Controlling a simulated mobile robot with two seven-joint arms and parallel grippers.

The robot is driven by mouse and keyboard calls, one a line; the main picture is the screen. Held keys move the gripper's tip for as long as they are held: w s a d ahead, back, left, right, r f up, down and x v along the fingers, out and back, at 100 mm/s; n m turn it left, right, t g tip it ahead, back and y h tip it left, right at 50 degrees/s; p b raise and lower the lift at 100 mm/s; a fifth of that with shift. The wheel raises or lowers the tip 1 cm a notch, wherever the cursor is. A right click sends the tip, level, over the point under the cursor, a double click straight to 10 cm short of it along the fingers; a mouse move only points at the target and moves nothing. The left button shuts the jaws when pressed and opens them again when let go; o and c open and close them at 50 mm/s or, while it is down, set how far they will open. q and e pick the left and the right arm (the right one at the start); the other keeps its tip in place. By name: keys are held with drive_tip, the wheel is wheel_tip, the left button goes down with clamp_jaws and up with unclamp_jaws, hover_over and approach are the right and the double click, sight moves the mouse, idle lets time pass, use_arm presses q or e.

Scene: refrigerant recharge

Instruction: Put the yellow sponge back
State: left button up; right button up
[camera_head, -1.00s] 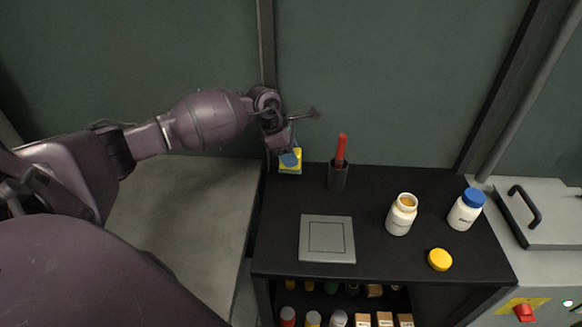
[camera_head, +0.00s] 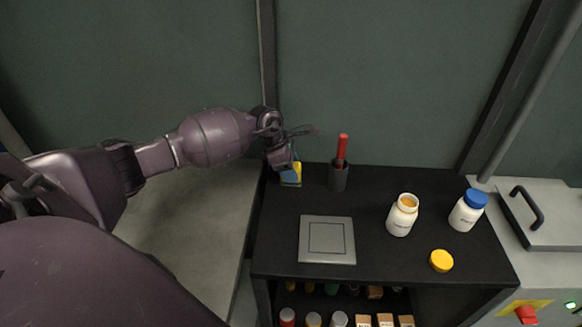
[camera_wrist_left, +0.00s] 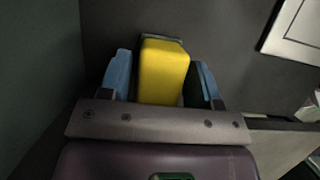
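The yellow sponge (camera_head: 294,172) is at the back left corner of the black table top, low against the surface. In the left wrist view the sponge (camera_wrist_left: 164,72) stands upright between the two blue fingers. My left gripper (camera_head: 290,172) reaches down around it. In the wrist view the left gripper (camera_wrist_left: 164,78) has a finger on each side, with narrow dark gaps beside the sponge, so it looks open. A grey edge (camera_wrist_left: 168,39) shows just behind the sponge; its lower part is hidden. My right gripper is not in view.
A dark cup (camera_head: 338,178) with a red-handled tool (camera_head: 342,148) stands close to the right of the gripper. A grey square plate (camera_head: 327,240), an open white bottle (camera_head: 402,216), a blue-capped bottle (camera_head: 467,211) and a yellow lid (camera_head: 441,261) are farther right. The wall is close behind.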

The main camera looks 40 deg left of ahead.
use_arm(q)
drive_tip(key=shift+o, duration=0.7)
drive_tip(key=shift+r, duration=0.1)
drive_tip(key=shift+r, duration=0.2)
drive_tip(key=p+v, duration=0.1)
drive_tip(key=v, duration=1)
drive_tip(key=shift+s+a+r, duration=0.15)
drive_tip(key=shift+s+r, duration=0.05)
drive_tip(key=shift+r, duration=0.15)
drive_tip(key=shift+f, duration=0.1)
